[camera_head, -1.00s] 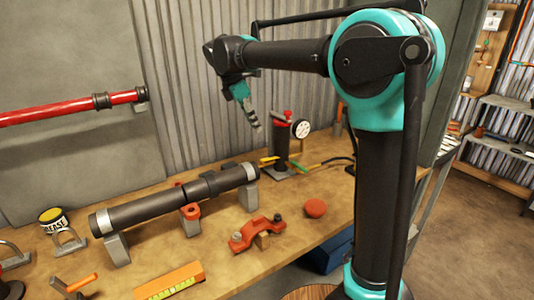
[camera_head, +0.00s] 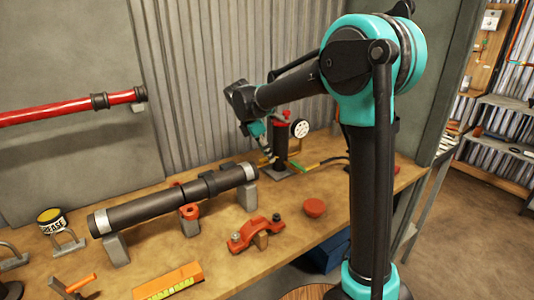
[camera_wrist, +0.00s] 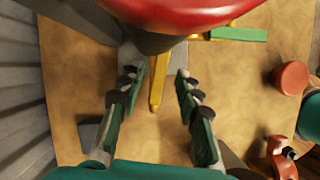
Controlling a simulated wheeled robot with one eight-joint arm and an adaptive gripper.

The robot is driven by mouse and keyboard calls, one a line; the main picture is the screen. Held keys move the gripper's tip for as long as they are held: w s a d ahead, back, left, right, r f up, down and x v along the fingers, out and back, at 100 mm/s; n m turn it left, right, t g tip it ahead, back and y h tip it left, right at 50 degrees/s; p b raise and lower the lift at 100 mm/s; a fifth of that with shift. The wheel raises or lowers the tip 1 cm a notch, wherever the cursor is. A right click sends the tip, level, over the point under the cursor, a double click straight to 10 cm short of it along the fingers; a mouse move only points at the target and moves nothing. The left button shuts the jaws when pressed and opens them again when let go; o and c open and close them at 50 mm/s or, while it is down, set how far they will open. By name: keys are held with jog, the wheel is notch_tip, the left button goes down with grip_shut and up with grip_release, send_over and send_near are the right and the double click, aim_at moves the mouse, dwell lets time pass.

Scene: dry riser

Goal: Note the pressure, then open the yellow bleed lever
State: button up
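The yellow bleed lever (camera_wrist: 157,82) points toward me in the wrist view, between the fingers of my gripper (camera_wrist: 158,74). The fingers are open, with bare gap on both sides of the lever. In the head view my gripper (camera_head: 268,152) is low at the left side of the dark upright post (camera_head: 281,142), and largely hides the lever there. The white round pressure gauge (camera_head: 299,128) faces the head camera on the post's right; its reading is too small to make out. The red top (camera_wrist: 180,12) fills the wrist view's upper edge.
A green lever (camera_wrist: 238,34) lies right of the yellow one. A black pipe (camera_head: 150,203) rests on grey supports. A red clamp (camera_head: 255,232) and a red cap (camera_head: 315,207) sit on the wooden bench (camera_head: 225,265). A corrugated wall (camera_head: 210,90) stands close behind.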

grip_shut()
dwell(0.4)
jog(key=shift+w+a+n+t, duration=0.15)
jog(key=shift+n+t, duration=0.15)
jog(key=shift+n, duration=0.6)
grip_release()
jog(key=shift+r, duration=0.1)
jog(key=v, duration=1.2)
